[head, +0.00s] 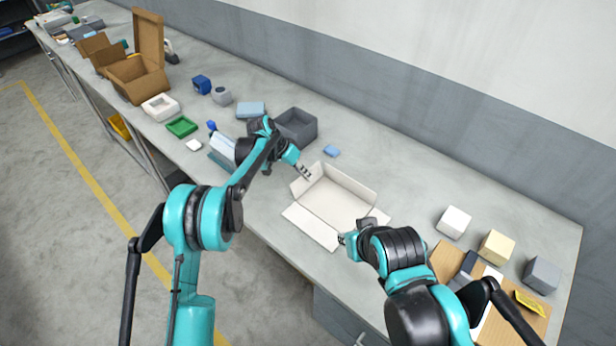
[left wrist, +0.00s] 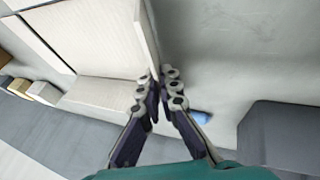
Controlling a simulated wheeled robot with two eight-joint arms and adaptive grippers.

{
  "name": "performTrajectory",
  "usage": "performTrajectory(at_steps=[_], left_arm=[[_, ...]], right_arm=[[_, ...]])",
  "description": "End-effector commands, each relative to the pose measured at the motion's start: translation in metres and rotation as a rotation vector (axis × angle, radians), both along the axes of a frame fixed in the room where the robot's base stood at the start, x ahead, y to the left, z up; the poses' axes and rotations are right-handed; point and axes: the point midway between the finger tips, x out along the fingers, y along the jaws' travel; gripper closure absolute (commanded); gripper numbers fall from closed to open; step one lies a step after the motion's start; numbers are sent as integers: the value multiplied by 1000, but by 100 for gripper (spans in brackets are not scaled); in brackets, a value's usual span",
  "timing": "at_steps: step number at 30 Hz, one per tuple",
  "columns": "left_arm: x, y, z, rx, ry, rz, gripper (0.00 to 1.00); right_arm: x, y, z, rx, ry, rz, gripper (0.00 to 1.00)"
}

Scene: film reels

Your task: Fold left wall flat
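A white open carton (head: 335,203) sits on the workbench, with its long back wall (head: 350,182) standing. Its left wall (head: 301,184) stands upright, and it also shows as a thin panel in the left wrist view (left wrist: 147,35). My left gripper (head: 306,173) is at the left wall's upper edge. In the left wrist view its fingertips (left wrist: 159,84) are close together with the wall's edge between them. The front flap (head: 309,226) lies spread outward toward the bench edge. My right gripper (head: 342,239) is by the carton's front right corner; its fingers are too small to judge.
A small blue block (head: 332,151) and a grey bin (head: 296,126) stand behind and left of the carton. White (head: 453,222), cream (head: 496,247) and grey (head: 541,275) cubes stand at the right near a brown board (head: 447,262).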

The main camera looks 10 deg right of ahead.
Motion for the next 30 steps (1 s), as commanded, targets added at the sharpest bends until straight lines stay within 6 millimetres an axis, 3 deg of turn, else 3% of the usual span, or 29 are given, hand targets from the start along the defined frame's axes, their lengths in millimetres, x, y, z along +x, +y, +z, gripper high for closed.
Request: performTrajectory(at_steps=[13, 29, 30], left_arm=[[10, 8, -7, -138, 180, 1, 100], [10, 8, -7, -158, 205, 1, 100], [10, 8, -7, -158, 205, 1, 95]], right_arm=[[0, 0, -11, 0, 0, 0, 76], [0, 0, -12, 0, 0, 0, 76], [0, 0, -12, 0, 0, 0, 76]])
